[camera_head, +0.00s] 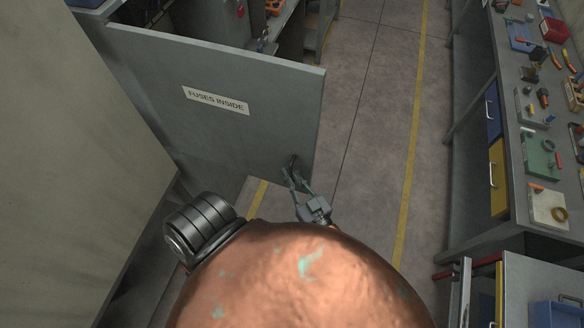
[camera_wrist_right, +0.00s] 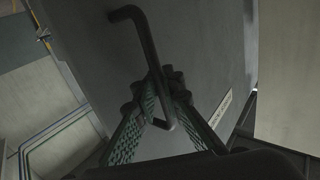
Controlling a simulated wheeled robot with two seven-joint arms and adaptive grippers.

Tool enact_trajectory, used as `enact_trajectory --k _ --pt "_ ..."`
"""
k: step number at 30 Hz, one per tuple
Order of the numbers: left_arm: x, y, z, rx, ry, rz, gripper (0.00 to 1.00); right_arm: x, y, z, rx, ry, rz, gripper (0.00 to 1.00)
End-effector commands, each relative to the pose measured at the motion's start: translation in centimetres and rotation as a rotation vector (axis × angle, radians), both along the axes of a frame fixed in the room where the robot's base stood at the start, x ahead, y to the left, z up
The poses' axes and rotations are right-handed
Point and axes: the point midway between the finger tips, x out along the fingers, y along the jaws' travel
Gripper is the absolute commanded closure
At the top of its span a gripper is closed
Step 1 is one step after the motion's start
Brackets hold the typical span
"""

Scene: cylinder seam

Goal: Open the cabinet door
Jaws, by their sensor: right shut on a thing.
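The grey cabinet door (camera_head: 230,110) with a "FUSES INSIDE" label (camera_head: 215,100) stands swung out from the cabinet on the left in the head view. My right gripper (camera_head: 290,170) is at the door's lower right, near its free edge. In the right wrist view, its green textured fingers (camera_wrist_right: 160,98) are shut on the dark bar handle (camera_wrist_right: 147,45) of the door. The handle's bent end shows above the fingers. The label also shows at the right of the wrist view (camera_wrist_right: 221,109). My left gripper is not in view.
A long workbench (camera_head: 510,130) with tools, a blue drawer (camera_head: 492,108) and a yellow drawer (camera_head: 498,178) runs along the right. An open drawer (camera_head: 520,290) juts out at the lower right. The floor (camera_head: 370,110) between door and bench is clear.

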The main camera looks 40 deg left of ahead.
Motion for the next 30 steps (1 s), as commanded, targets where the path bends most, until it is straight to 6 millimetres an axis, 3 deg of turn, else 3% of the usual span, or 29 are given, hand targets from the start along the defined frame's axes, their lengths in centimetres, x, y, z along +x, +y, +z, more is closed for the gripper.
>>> enact_trajectory --k 9,10,18,26,30 --pt "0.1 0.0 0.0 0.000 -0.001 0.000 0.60 -0.3 0.3 0.2 0.003 -0.006 0.013 1.00" --pt "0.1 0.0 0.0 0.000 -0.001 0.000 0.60 -0.3 0.3 0.2 0.002 -0.006 0.014 0.92" --pt "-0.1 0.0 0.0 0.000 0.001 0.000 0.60 -0.4 0.4 0.0 0.000 -0.004 0.017 0.75" --pt "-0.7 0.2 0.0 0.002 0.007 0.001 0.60 -0.4 0.3 0.0 -0.001 -0.003 0.015 0.75" --pt "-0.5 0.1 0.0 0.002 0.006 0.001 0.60 -0.7 -0.9 -0.2 -0.003 -0.002 0.015 0.75"
